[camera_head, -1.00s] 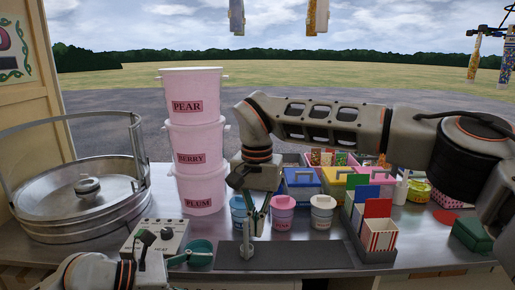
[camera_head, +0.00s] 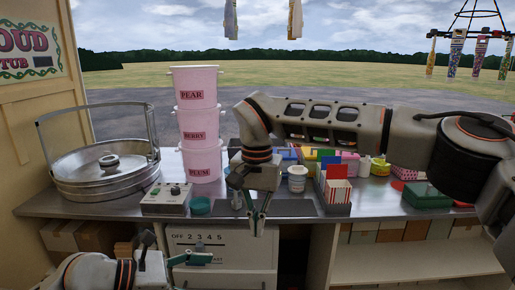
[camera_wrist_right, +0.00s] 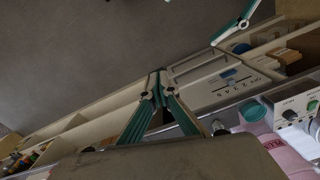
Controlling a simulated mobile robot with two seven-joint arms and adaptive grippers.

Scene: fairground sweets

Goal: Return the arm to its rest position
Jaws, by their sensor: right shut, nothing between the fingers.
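My right arm (camera_head: 335,122) reaches in from the right, bent at the elbow, and its wrist hangs down. My right gripper (camera_head: 257,228) points down at the counter's front edge, shut and empty. In the right wrist view its teal fingers (camera_wrist_right: 158,88) meet at the tips, over the floor and cabinet fronts. My left gripper (camera_head: 197,258) is low at the lower left, in front of the cabinet; whether it is open does not show clearly. A teal finger of it shows at the top of the right wrist view (camera_wrist_right: 238,24).
The metal counter (camera_head: 85,205) holds a round steel pan (camera_head: 105,178), a stack of pink tubs (camera_head: 197,123), a control box (camera_head: 166,198), striped boxes (camera_head: 337,190) and a green box (camera_head: 427,195). Open shelves (camera_head: 410,270) lie below. Grey floor (camera_wrist_right: 75,50) is clear in the wrist view.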

